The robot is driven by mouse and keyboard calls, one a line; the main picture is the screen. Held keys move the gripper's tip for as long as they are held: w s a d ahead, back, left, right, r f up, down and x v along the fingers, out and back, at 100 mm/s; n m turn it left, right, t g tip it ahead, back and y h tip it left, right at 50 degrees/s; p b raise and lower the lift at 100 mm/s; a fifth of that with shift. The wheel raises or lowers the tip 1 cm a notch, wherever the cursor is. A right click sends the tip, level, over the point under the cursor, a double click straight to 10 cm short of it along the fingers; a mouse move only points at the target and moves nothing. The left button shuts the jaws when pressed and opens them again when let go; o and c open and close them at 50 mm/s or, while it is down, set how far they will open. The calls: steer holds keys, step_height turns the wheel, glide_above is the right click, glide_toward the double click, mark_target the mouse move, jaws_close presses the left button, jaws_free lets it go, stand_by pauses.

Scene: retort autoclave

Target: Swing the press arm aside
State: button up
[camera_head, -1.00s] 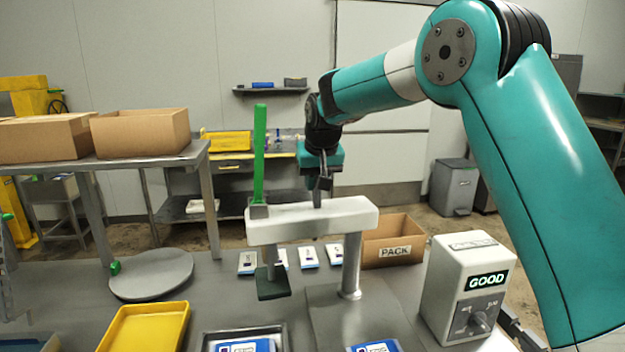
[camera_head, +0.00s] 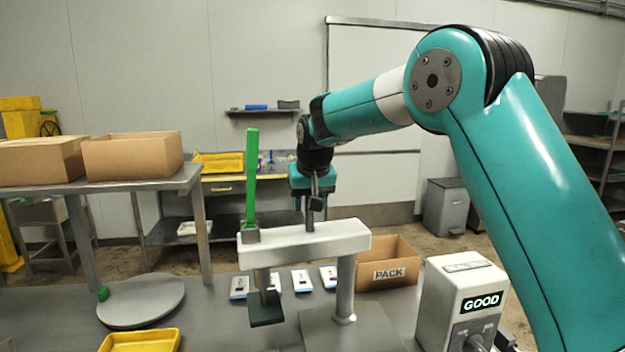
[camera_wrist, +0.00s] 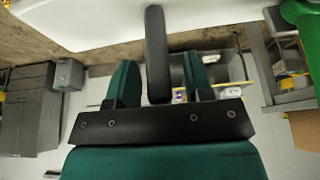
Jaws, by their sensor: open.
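The press arm (camera_head: 335,242) is a white horizontal beam on a grey upright post (camera_head: 345,290). A tall green lever (camera_head: 251,180) rises from its left end, and a dark green pad (camera_head: 265,308) hangs below that end. A short grey peg (camera_head: 309,218) stands up from the beam. My gripper (camera_head: 312,200) is above the beam at the peg. In the wrist view the peg (camera_wrist: 157,50) lies between the open fingers of my gripper (camera_wrist: 159,80), with a visible gap on both sides. The beam (camera_wrist: 85,18) crosses the top of that view.
A beige box with a GOOD display (camera_head: 458,300) stands right of the post. A PACK carton (camera_head: 390,274) and several white-blue packs (camera_head: 302,281) lie behind. A round grey plate (camera_head: 142,300) and yellow tray (camera_head: 140,341) are left. Cardboard boxes (camera_head: 132,158) sit on a side table.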

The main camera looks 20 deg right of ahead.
steer(key=d+b+v, duration=0.1)
steer(key=v, duration=1.6)
steer(key=shift+a, duration=0.45)
steer(key=s+a+f+n+g+y, duration=0.1)
steer(key=s+a+f+n, duration=0.2)
steer(key=s+f, duration=0.3)
steer(key=s+a+f+n+g+y, duration=0.2)
steer(key=s+a+f, duration=0.2)
steer(key=s, duration=1.2)
steer(key=s+a+f+n+g+y, duration=0.1)
steer(key=s+a+f+n, duration=0.2)
steer(key=s+f, duration=0.6)
steer(key=s, duration=0.3)
steer(key=shift+a+n+g+y, duration=0.15)
steer(key=shift+n+g+y, duration=0.15)
steer(key=shift+y, duration=0.1)
